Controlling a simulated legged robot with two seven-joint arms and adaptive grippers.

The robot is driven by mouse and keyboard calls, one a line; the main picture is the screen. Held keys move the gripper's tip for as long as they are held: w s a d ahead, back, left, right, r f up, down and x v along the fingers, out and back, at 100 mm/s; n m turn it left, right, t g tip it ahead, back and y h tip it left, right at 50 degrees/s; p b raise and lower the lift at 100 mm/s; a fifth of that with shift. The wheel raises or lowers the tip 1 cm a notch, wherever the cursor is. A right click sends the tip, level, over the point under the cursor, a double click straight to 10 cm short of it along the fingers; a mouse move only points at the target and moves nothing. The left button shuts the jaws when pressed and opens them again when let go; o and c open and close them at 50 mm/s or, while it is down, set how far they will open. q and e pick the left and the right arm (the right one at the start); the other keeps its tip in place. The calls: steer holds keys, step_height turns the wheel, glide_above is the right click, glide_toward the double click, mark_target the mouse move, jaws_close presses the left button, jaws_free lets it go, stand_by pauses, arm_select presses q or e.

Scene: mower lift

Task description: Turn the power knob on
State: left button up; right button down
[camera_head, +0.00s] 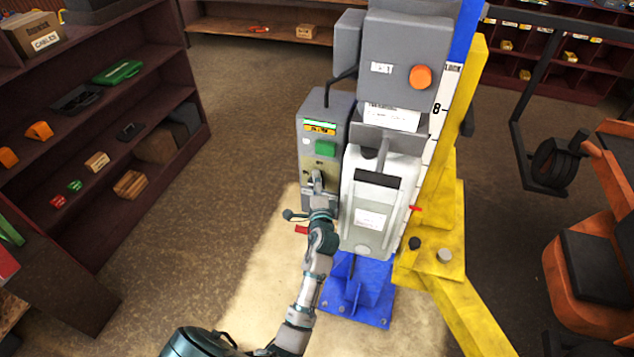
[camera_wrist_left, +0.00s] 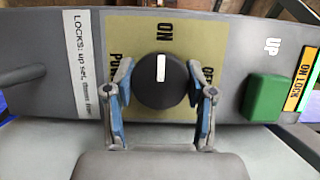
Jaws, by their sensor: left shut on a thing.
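The power knob (camera_wrist_left: 162,82) is round and black with a white line, on a tan plate (camera_wrist_left: 185,28) marked ON, OFF and POWER. In the left wrist view the white line points at ON. My left gripper (camera_wrist_left: 161,85) has one blue-padded finger on each side of the knob and is shut on it. In the head view my left gripper (camera_head: 318,184) is at the lower part of the grey control box (camera_head: 341,104) and hides the knob. My right gripper is not in view.
A green UP button (camera_wrist_left: 267,98) is beside the knob plate; it also shows in the head view (camera_head: 325,148). A white and grey unit (camera_head: 378,205) and a yellow lift arm (camera_head: 440,190) stand right of the box. Shelves (camera_head: 105,115) stand at the left.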

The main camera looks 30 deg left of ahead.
arm_select(q)
steer(key=shift+f, duration=0.3)
steer(key=o, duration=1.2)
steer(key=shift+c, duration=0.2)
steer(key=shift+r, duration=0.1)
steer(key=v, duration=1.2)
steer(key=shift+w+a, duration=0.1)
